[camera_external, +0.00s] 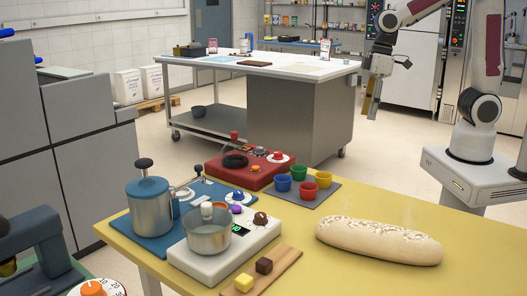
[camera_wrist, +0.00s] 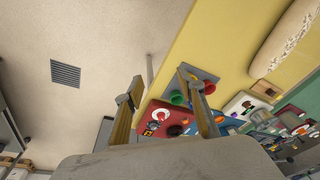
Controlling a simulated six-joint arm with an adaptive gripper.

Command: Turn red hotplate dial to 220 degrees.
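The red hotplate (camera_external: 232,176) sits at the far left part of the yellow table, with a dark round burner on top. Its dial (camera_external: 278,156) has a red knob on a white round scale at the right end; the setting is too small to read. The hotplate (camera_wrist: 184,119) and its dial (camera_wrist: 161,114) also show in the wrist view, beyond and between the fingers. My gripper (camera_external: 371,102) hangs in the air to the right of the hotplate, well apart from it. In the wrist view my gripper (camera_wrist: 160,77) is open and empty, with its two fingers spread.
A grey mat with blue, green, yellow and red cups (camera_external: 283,183) stands right of the hotplate. A blue-lidded pot (camera_external: 149,207), a white scale with a steel bowl (camera_external: 208,238) and a long loaf (camera_external: 378,241) share the table. A steel worktable (camera_external: 300,112) stands behind.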

